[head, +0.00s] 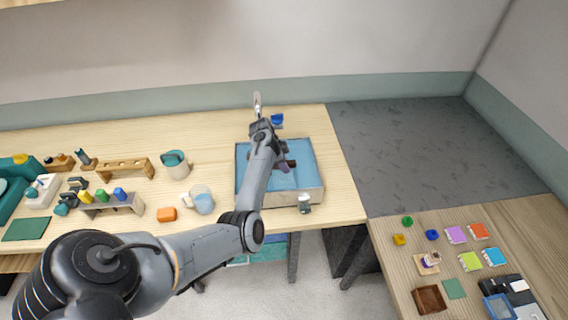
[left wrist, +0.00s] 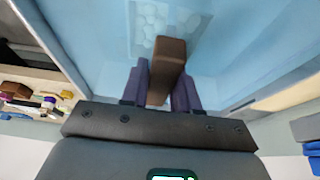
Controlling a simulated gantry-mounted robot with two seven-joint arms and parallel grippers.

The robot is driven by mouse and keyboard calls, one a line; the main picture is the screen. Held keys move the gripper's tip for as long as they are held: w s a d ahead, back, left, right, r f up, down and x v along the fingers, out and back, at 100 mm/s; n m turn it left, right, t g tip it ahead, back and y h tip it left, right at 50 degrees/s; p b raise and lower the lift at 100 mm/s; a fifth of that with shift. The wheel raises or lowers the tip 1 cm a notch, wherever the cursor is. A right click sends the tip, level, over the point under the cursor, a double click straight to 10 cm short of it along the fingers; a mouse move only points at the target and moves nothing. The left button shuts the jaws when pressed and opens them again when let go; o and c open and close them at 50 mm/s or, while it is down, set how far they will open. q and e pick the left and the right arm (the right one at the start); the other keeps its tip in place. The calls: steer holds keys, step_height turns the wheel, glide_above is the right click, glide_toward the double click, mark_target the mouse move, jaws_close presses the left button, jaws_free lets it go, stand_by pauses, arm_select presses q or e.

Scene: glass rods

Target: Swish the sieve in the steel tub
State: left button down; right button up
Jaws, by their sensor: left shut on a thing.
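The steel tub (head: 270,199) stands near the right end of the long wooden table and holds blue water. My left gripper (head: 284,168) is over the tub, its arm hiding part of it. In the left wrist view, the purple fingers of this gripper (left wrist: 160,90) are shut on the brown handle of the sieve (left wrist: 170,55). Beyond the handle, several pale round pieces show in the blue, apparently in the sieve's basket (left wrist: 150,22). I cannot tell how deep the basket is. My right gripper is not in view.
A small container (head: 305,203) is at the tub's front right corner, and a blue object (head: 277,120) is behind the tub. A lower right table (head: 400,265) holds small items.

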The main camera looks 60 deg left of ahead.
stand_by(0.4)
arm_select(q)
steer(key=shift+s+a+p, duration=0.3)
steer(key=shift+s+p, duration=0.15)
steer(key=shift+s, duration=0.15)
steer(key=shift+w+d+p, duration=0.25)
steer(key=shift+w+p, duration=0.1)
steer(key=shift+w, duration=0.25)
stand_by(0.7)
steer(key=shift+s, duration=0.1)
steer(key=shift+s+a+r+p, duration=0.1)
steer(key=shift+s+a+p, duration=0.15)
steer(key=shift+s+p, duration=0.25)
steer(key=shift+s+a+p, duration=0.25)
steer(key=shift+s, duration=0.3)
steer(key=shift+s+a+p, duration=0.25)
steer(key=shift+s, duration=0.3)
steer(key=shift+s+a+p, duration=0.25)
steer(key=shift+s, duration=0.3)
